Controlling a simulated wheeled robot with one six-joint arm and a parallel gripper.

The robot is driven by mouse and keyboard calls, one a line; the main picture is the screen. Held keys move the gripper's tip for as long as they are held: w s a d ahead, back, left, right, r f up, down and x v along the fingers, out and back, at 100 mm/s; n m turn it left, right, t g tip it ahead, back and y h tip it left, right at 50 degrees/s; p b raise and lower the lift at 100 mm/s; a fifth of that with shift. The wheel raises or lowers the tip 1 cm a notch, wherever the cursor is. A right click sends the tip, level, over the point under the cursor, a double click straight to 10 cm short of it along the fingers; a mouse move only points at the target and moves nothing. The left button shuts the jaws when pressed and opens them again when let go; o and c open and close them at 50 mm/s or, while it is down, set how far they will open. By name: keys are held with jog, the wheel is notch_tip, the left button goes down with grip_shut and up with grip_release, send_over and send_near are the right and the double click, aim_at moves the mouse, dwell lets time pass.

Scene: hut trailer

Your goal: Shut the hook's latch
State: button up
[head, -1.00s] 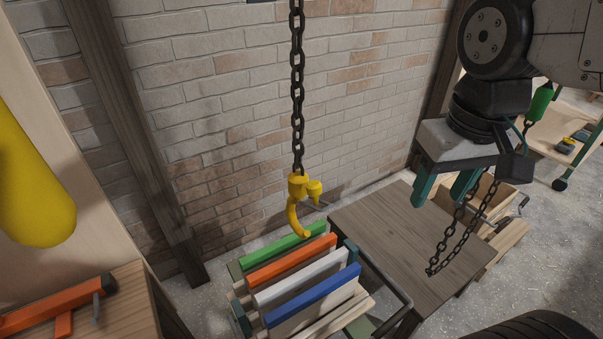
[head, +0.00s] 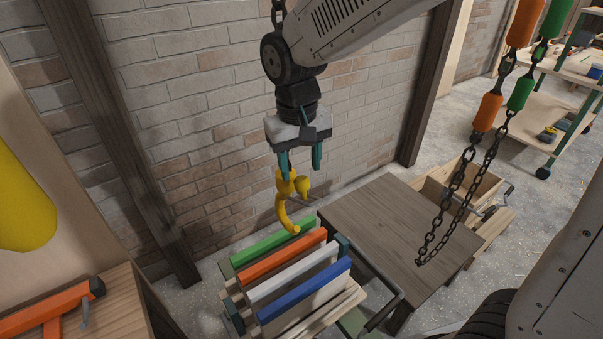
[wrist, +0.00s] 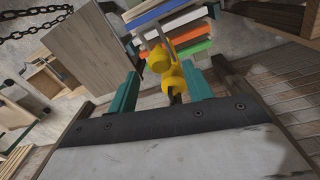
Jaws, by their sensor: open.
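The yellow hook (head: 283,207) hangs above the rack of coloured boards, its curved tip low and towards the right. A yellow rounded piece (head: 302,187), apparently part of the latch, sticks out at the hook's upper right. The hook's mouth below it looks open. My gripper (head: 299,170) is open, pointing down with its teal fingers around the top of the hook. In the wrist view the hook (wrist: 173,80) shows between the fingers of my gripper (wrist: 163,83), with nothing visibly clamped. My gripper and wrist hide most of the chain.
A rack with green, orange, white and blue boards (head: 300,290) stands close below the hook. A wooden table (head: 385,235) is to its right. A chain with orange and green sleeves (head: 490,110) hangs at the right. The brick wall (head: 200,100) is behind.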

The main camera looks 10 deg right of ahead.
aim_at(302, 181)
jog(key=shift+d+f, duration=0.15)
jog(key=shift+f, duration=1.4)
grip_shut()
